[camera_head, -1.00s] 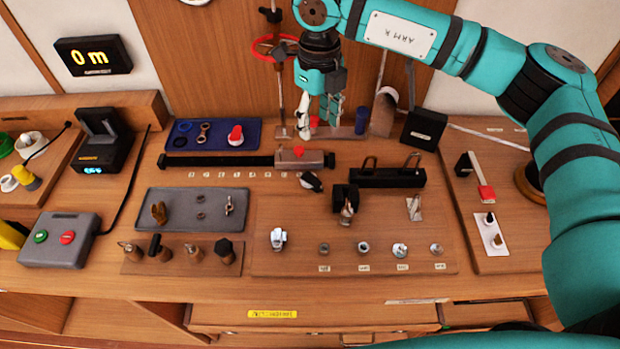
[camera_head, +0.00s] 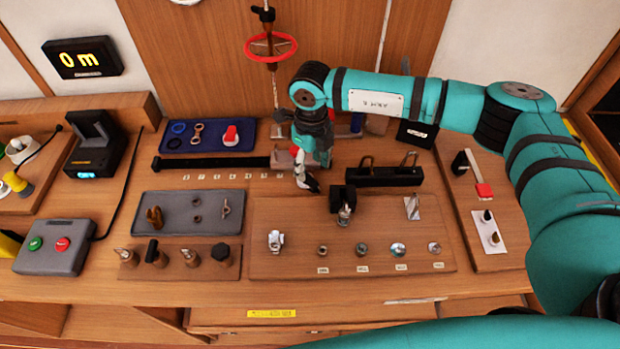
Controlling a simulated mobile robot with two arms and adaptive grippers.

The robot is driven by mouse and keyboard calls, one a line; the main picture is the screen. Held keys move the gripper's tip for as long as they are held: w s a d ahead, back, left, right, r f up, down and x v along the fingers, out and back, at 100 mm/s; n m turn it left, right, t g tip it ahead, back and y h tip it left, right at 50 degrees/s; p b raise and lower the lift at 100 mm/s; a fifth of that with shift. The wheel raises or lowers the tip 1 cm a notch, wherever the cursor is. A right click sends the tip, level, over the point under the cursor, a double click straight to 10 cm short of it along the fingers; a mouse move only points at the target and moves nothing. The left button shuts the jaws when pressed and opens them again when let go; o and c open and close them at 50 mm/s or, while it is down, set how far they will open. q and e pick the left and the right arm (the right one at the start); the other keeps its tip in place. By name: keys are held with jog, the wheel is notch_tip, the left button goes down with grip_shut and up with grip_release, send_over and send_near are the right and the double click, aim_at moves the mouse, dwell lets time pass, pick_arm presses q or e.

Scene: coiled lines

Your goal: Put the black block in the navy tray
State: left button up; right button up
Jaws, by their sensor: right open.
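The navy tray (camera_head: 242,143) lies at the back left of the bench, holding a dark blue ring, a metal link and a red-topped piece. A small black block-like piece (camera_head: 312,185) with a pale part lies on the wood in front of the slide rail. My right gripper (camera_head: 305,178) is lowered at this piece, its fingers open and pointing down. I cannot tell whether the fingers touch it or stand around it. The gripper partly hides the rail's end. My left gripper is not in view.
A black clamp block (camera_head: 343,197) and a long black holder (camera_head: 384,177) stand right of the gripper. A black box (camera_head: 415,134) stands at the back right. A grey tray (camera_head: 175,221) lies front left. A red ring handle (camera_head: 270,47) hangs behind.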

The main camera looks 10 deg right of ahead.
aim_at(310, 181)
jog(key=shift+s+f+p, duration=0.15)
jog(key=shift+f+p, duration=0.3)
jog(key=shift+f, duration=0.05)
jog(key=f+p, duration=0.1)
jog(key=f, duration=0.2)
jog(key=shift+a+f+p, duration=0.2)
jog(key=shift+f+p, duration=0.1)
jog(key=shift+p, duration=0.05)
jog(key=shift+f, duration=0.5)
jog(key=c, duration=1)
